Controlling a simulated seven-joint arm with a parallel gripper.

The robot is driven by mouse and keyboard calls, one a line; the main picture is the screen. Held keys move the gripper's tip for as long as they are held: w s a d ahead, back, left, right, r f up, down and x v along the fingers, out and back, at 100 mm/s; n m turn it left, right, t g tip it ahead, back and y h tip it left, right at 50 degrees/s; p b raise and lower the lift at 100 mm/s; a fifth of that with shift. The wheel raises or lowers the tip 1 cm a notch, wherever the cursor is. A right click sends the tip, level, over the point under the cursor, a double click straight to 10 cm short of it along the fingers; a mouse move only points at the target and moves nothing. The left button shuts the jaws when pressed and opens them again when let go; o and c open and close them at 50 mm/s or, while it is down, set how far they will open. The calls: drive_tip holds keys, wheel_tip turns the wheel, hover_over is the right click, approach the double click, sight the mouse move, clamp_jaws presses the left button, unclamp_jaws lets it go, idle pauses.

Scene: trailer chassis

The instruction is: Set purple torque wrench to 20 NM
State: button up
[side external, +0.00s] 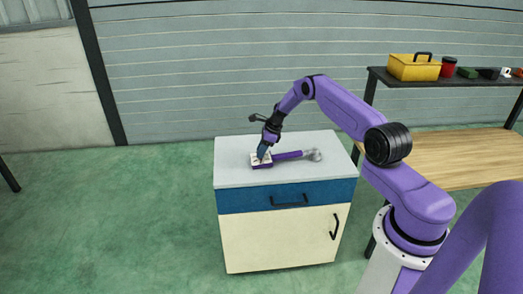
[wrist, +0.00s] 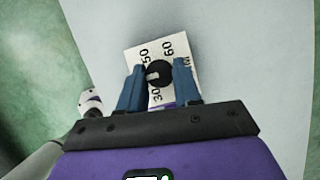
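The purple torque wrench (side external: 288,155) lies on the cabinet top, its silver head to the right and its white dial plate (side external: 256,157) at the left end. In the wrist view the dial plate (wrist: 178,48) shows 30, 50 and 60; other markings are hidden or unclear. A round black knob (wrist: 160,66) sits on the plate, with a pale pointer mark toward the lower left. My gripper (side external: 263,155) is down at the dial end. In the wrist view my gripper (wrist: 159,66) has its blue fingers apart, one on each side of the knob; contact is unclear.
The wrench lies on a pale-topped cabinet (side external: 240,175) with a blue drawer. Free surface surrounds the wrench. At the right, a dark shelf (side external: 455,82) holds a yellow toolbox (side external: 413,68), a red can (side external: 448,68) and small items, above a wooden bench (side external: 465,150).

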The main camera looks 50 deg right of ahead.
drive_tip(key=shift+c, duration=0.9)
drive_tip(key=shift+w+n+g+y, duration=0.15)
drive_tip(key=shift+n+g+y, duration=0.4)
drive_tip(key=shift+n, duration=0.75)
drive_tip(key=o, duration=1)
drive_tip(key=shift+o, duration=0.2)
drive_tip(key=shift+d, duration=0.1)
drive_tip(key=v, duration=1.7)
drive_tip(key=shift+r, duration=0.2)
drive_tip(key=shift+d, duration=0.1)
